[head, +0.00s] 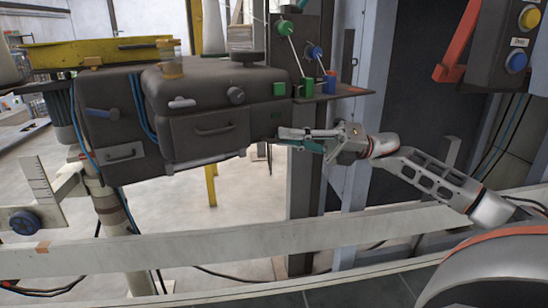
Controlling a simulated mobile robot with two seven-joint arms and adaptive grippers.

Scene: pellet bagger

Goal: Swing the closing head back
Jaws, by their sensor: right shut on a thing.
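The closing head (205,110) is a bulky dark grey machine with drawer-like handles and blue hoses, hanging at left centre. My right gripper (283,138) comes in from the right at the closing head's lower right end. It is shut on a part there, and its fingers hide most of what they hold. A teal-green piece (306,146) shows just under the fingers; I cannot tell whether it belongs to the head or the gripper. My left gripper is not in view.
A pale rail (240,252) runs across below the head. A grey upright column (305,190) stands behind my right gripper. A small shelf with green and blue spools (330,92) sits above it. A control box with yellow and blue buttons (516,40) is at upper right.

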